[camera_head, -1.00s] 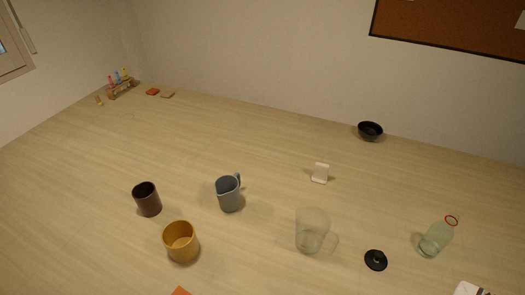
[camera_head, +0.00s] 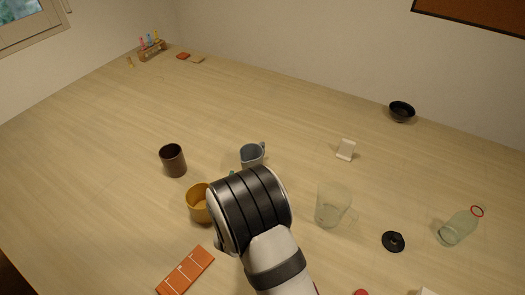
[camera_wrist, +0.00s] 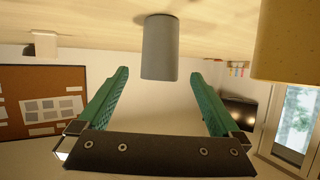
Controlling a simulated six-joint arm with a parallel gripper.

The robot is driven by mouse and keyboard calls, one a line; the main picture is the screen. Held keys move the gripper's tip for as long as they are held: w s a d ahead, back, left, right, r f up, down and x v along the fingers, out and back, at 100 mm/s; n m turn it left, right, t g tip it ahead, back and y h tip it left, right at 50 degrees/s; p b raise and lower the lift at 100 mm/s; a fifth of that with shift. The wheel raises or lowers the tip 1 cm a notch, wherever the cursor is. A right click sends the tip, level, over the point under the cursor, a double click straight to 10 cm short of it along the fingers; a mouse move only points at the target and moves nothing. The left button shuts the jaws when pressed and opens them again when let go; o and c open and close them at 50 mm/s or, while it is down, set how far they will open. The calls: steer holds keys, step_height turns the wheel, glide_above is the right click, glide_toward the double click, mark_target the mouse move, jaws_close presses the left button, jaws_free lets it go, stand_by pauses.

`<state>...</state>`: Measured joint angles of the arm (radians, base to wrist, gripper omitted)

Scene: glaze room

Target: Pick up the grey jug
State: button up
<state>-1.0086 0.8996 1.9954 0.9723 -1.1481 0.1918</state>
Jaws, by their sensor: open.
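The grey jug (camera_head: 251,154) stands upright on the table in the head view, its handle to the right and its lower part hidden behind my arm. In the wrist view, which is upside down, the grey jug (camera_wrist: 159,48) is centred between the two green fingers of my gripper (camera_wrist: 158,76). The fingers are wide apart with nothing gripped. The jug seems to be just beyond the fingertips; the exact distance is unclear. In the head view my arm hides most of the gripper.
A yellow cup (camera_head: 198,204) stands close to my arm; in the wrist view the yellow cup (camera_wrist: 291,40) is large at the right. A dark brown cup (camera_head: 172,160) stands left, a glass mug (camera_head: 329,205) right. A white stand (camera_head: 345,149) is behind.

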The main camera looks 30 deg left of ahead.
mark_target(252, 163)
steer(key=x, duration=0.7)
steer(key=w+f, duration=0.1)
steer(key=w+a+f, duration=0.2)
steer(key=w, duration=0.1)
steer(key=shift+f, duration=0.2)
steer(key=c, duration=1.2)
